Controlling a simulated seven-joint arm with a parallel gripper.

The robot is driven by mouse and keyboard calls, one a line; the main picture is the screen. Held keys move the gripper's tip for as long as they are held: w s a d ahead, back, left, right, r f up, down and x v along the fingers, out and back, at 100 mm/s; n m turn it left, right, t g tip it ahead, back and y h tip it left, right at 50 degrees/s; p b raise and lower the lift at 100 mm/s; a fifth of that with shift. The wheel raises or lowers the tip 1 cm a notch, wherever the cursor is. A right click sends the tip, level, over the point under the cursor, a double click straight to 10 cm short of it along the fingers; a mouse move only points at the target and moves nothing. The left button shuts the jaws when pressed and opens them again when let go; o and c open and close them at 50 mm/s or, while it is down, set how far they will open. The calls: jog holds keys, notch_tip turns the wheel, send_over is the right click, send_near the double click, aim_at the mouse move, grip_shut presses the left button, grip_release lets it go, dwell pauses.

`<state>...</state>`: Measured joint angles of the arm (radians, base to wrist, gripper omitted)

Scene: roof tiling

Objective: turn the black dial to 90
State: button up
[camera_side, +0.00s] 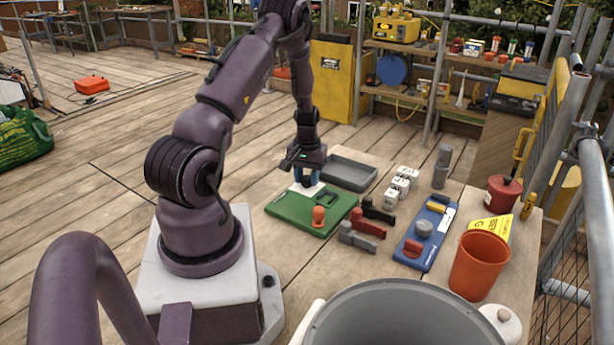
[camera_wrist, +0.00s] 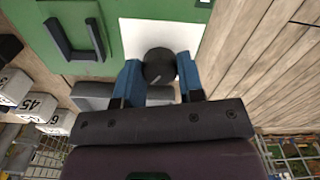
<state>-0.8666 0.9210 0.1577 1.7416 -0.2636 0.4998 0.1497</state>
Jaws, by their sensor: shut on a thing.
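The black dial (camera_wrist: 158,62) is a round knob with a pale pointer line, set on a white plate (camera_wrist: 150,33) on the green board. In the wrist view my gripper (camera_wrist: 158,72) has its two blue fingers on either side of the dial, shut on it. The pointer line slants up and to the right in that view. I cannot read any number around the dial.
The board also bears an orange knob (camera_side: 318,216) and a dark handle (camera_side: 325,197). A grey tray (camera_side: 350,174) lies right behind my gripper.

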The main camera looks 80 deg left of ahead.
aim_at(307, 178)
jog(key=o, duration=0.9)
jog(key=shift+r, duration=0.1)
notch_tip(307, 178, up, 13)
jog(key=shift+f, duration=0.1)
